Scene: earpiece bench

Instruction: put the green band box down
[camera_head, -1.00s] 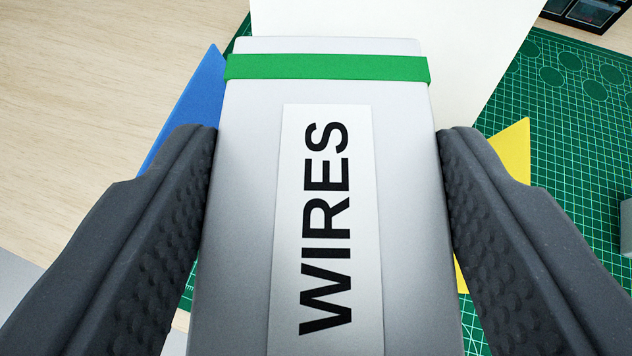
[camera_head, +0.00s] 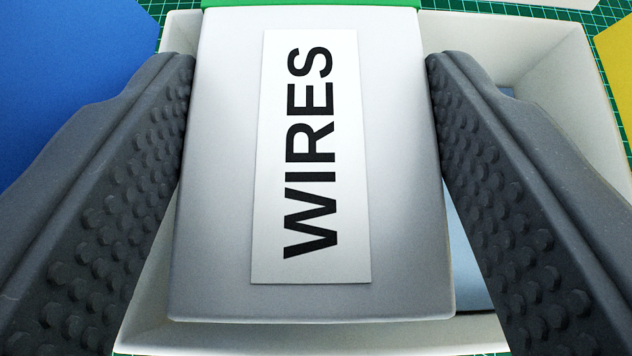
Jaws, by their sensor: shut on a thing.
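The green band box (camera_head: 400,200) is grey, with a white label reading WIRES and a green band (camera_head: 310,4) cut by the top edge of the view. My gripper (camera_head: 310,65) is shut on it, one dark studded finger on each side. The box is over or within a white open tray (camera_head: 568,60), whose walls show around it. The box's underside is hidden, so I cannot tell whether it touches the tray's floor.
A blue piece (camera_head: 70,75) lies at the left and a yellow piece (camera_head: 617,65) at the right. A green gridded mat (camera_head: 555,12) shows around the tray. Something pale blue (camera_head: 470,265) shows inside the tray, beside the box.

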